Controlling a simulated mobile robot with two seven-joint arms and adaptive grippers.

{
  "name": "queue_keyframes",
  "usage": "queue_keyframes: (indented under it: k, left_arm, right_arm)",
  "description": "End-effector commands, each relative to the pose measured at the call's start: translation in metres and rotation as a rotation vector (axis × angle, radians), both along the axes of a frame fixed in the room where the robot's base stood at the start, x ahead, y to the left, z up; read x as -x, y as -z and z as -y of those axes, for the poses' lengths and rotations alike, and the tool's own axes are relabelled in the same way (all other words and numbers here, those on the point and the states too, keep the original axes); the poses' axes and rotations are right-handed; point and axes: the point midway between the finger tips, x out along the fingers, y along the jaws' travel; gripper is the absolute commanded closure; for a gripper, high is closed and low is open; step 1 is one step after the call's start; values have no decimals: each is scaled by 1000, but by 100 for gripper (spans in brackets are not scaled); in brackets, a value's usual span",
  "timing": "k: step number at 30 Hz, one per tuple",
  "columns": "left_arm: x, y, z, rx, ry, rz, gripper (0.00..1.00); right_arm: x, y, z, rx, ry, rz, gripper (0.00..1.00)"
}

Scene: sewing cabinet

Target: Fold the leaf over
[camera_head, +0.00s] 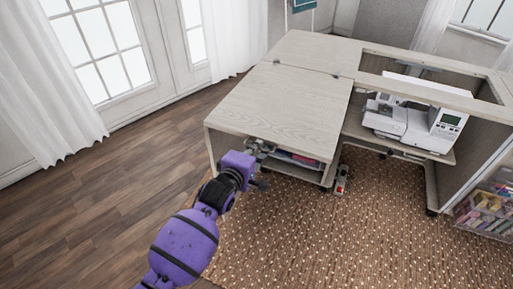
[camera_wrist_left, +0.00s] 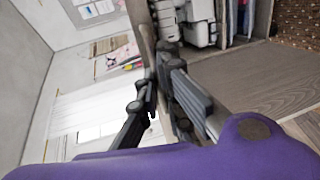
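The leaf (camera_head: 285,105) is a pale wood-grain panel lying flat and level on the left side of the sewing cabinet, beside its main top (camera_head: 318,50). Small dark hinges show along the seam between them. My left gripper (camera_head: 258,147) is at the leaf's front edge. In the left wrist view, the fingers of my left gripper (camera_wrist_left: 162,85) are parted, one on each side of the leaf's thin edge (camera_wrist_left: 143,25). Whether both fingers press on it cannot be told. My right gripper is out of view.
A white sewing machine (camera_head: 411,120) sits in the cabinet's opening at right. A clear bin (camera_head: 488,212) of colourful supplies stands at far right.

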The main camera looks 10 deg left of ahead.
Motion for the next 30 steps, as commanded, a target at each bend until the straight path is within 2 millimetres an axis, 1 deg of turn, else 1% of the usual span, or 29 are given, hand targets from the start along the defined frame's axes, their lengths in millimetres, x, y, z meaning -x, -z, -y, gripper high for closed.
queue_keyframes:
  k: [11, 16, 20, 23, 27, 29, 30]
  left_arm:
    - [0, -1, 0, 0, 0, 0, 100]
    - [0, -12, 0, -3, 0, -9, 100]
    - [-1, -31, 0, -9, -1, -27, 100]
    - [-3, -51, 0, -16, -1, -48, 100]
    - [-6, -85, 1, -31, 0, -91, 100]
    - [-7, -99, 2, -34, 0, -102, 100]
    - [-9, -109, 2, -35, -1, -99, 100]
  right_arm:
    - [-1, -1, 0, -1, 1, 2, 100]
    - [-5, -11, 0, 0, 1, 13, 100]
    - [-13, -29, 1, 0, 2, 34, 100]
    - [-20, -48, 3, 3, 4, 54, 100]
    - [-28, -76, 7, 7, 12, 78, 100]
    - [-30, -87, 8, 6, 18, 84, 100]
    - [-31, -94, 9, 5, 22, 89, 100]
